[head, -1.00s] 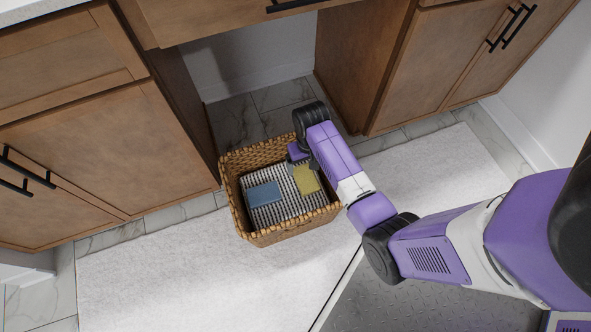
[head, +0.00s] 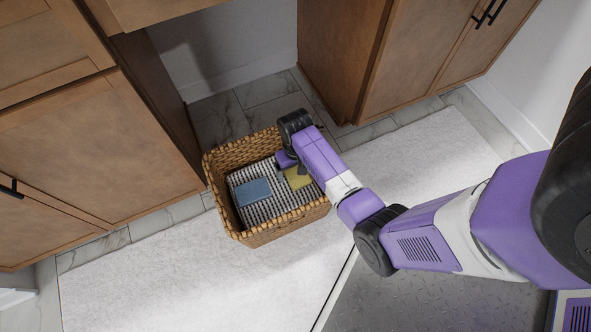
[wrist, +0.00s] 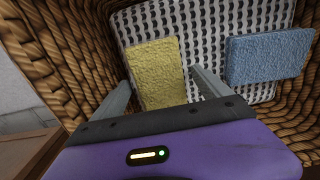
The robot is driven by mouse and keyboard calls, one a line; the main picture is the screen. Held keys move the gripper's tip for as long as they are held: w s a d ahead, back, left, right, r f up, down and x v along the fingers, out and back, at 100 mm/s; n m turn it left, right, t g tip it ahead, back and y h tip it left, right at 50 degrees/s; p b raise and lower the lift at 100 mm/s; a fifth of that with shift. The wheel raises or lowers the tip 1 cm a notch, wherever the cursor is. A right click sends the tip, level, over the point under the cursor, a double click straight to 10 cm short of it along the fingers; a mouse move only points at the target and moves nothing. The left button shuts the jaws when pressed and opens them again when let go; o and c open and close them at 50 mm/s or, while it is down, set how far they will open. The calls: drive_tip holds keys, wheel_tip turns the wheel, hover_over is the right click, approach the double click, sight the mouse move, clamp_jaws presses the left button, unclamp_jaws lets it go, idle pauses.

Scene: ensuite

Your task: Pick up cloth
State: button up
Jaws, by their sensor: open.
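In the head view a yellow cloth (head: 297,178) lies at the right inside a wicker basket (head: 245,233), partly hidden by my arm. A blue cloth (head: 254,192) lies to its left. Both rest on a black-and-white patterned fabric (head: 282,208). In the wrist view my gripper (wrist: 165,80) is open, with its two fingers on either side of the yellow cloth (wrist: 157,70). The blue cloth (wrist: 268,57) is to the right of the right finger. Nothing is held. I cannot tell how far the fingertips are above the fabric.
The basket stands on a white rug (head: 165,275). Wooden cabinets stand behind it at left (head: 110,150) and right (head: 410,50), with an open gap between them. The woven basket wall (wrist: 65,60) is close to my gripper's left side.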

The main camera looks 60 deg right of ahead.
sight(295, 171)
drive_tip(key=shift+c, duration=0.2)
drive_tip(key=c, duration=1.6)
drive_tip(key=shift+o, duration=0.2)
wheel_tip(295, 171, up, 20)
drive_tip(key=p, duration=0.9)
drive_tip(key=shift+p, duration=0.35)
